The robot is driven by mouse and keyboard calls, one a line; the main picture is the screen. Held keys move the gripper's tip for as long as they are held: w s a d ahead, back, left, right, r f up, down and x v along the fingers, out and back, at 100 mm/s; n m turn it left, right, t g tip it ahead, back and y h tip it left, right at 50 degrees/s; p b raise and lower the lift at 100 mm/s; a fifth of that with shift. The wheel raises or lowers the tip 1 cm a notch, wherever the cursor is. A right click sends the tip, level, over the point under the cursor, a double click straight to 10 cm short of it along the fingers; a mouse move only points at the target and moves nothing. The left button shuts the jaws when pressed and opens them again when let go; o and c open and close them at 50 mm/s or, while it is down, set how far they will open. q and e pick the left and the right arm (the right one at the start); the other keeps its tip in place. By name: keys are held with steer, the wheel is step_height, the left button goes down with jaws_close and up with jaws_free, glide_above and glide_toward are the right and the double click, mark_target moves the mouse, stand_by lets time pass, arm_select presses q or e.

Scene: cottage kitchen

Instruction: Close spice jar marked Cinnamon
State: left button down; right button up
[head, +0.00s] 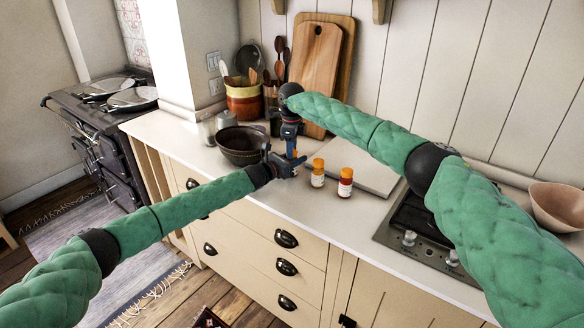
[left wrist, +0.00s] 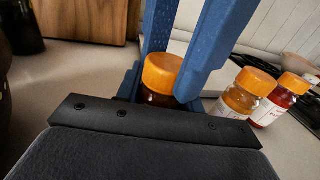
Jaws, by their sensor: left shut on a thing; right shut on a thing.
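A small jar (left wrist: 157,99) with an orange lid (left wrist: 163,72) is held between my grippers over the counter. Its label is hidden, so I cannot read its name. My left gripper (head: 286,168) comes in from the side and is shut on the jar's body. My right gripper (head: 292,143) points down from above, its blue fingers either side of the orange lid, shut on it. The lid sits at the top of the jar; I cannot tell how tightly it is seated. Fingers hide most of the jar in the head view.
Two more orange-lidded jars, one yellowish (head: 318,173) and one red (head: 345,183), stand just right of the grippers. A dark bowl (head: 243,146) is to the left. A pale board (head: 362,168) lies behind the jars, and a hob (head: 425,235) is at right.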

arm_select(q)
steer(key=shift+d, duration=0.1)
arm_select(e)
steer(key=m, duration=0.6)
steer(key=shift+m, duration=0.4)
arm_select(q)
steer(key=shift+s, duration=0.1)
arm_select(e)
steer(key=m, duration=0.6)
steer(key=o, duration=1)
steer(key=shift+o, duration=0.8)
steer(key=shift+a, duration=0.1)
steer(key=shift+s+a, duration=0.1)
step_height(320, 180, up, 12)
steer(key=shift+w+d, duration=0.2)
steer(key=shift+d, duration=0.05)
